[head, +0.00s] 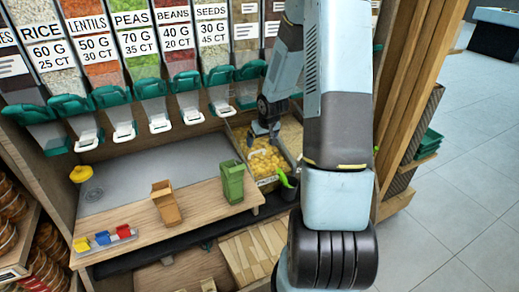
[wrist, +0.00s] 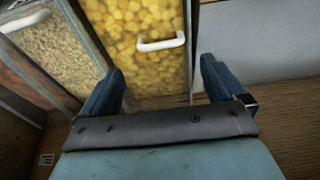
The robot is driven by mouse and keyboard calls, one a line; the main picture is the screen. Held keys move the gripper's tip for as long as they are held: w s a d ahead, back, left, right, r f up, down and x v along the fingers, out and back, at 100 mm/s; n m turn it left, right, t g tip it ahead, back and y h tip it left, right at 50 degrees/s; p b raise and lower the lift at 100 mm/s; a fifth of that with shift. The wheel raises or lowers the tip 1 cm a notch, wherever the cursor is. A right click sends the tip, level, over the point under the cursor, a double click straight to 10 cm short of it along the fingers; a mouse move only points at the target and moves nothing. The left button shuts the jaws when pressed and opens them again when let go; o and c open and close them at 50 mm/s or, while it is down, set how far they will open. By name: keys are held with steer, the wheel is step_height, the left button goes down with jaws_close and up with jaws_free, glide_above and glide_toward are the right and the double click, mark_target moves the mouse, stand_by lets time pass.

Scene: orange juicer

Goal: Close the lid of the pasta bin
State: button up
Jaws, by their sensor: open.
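The pasta bin (head: 267,161), full of yellow pasta, sits at the right end of the counter in the head view. The wrist view shows yellow pasta (wrist: 135,22) in the bin, with a white handle (wrist: 163,44) in front of it. The lid's angle is not clear from these frames. My gripper (head: 264,130) is low over the bin in the head view, and my arm hides part of the area. In the wrist view my gripper (wrist: 158,82) is open, nothing shows between its fingers, and the handle lies beyond the fingertips.
A bin of pale grains (wrist: 48,52) stands beside the pasta in the wrist view. A green carton (head: 232,182) and a brown carton (head: 166,203) stand on the wooden counter. A dark cup with a green scoop (head: 286,184) is near the bin. Dispensers line the back.

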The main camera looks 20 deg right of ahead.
mark_target(259, 148)
steer(key=x, duration=0.7)
steer(key=shift+f, duration=0.15)
